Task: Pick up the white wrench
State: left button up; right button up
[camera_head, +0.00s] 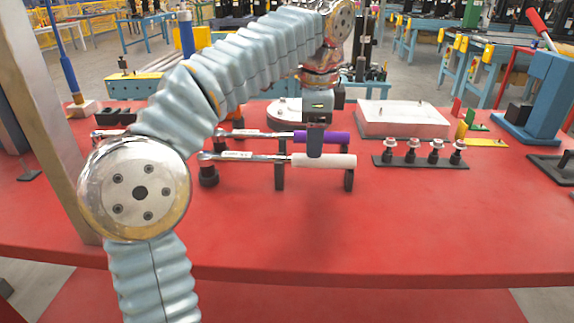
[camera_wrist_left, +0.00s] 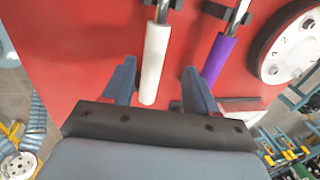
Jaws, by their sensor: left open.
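The white wrench (camera_head: 338,161) lies level on black stands, with its white handle to the right and its chrome shaft to the left. My left gripper (camera_head: 314,142) comes down from above at the handle. In the left wrist view, the white handle (camera_wrist_left: 156,55) lies between the open fingers of my left gripper (camera_wrist_left: 159,70), with gaps on both sides. A purple-handled wrench (camera_head: 335,137) lies just behind it, and its handle (camera_wrist_left: 217,58) is outside the right finger in the wrist view. My right gripper is not seen.
A row of bolts on a black strip (camera_head: 420,160) and a white block (camera_head: 402,118) stand to the right. A blue press-like device (camera_head: 548,95) is at the far right. The red table (camera_head: 400,230) is clear in front.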

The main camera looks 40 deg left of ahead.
aim_at(312, 160)
pick_arm(q)
jog(key=f, duration=0.3)
jog(key=f+b, duration=0.1)
jog(key=f, duration=0.2)
jog(key=shift+w+a+f+b, duration=0.1)
jog(key=shift+a+f+b, duration=0.1)
jog(key=shift+b, duration=0.1)
jog(key=shift+r, duration=0.1)
grip_shut()
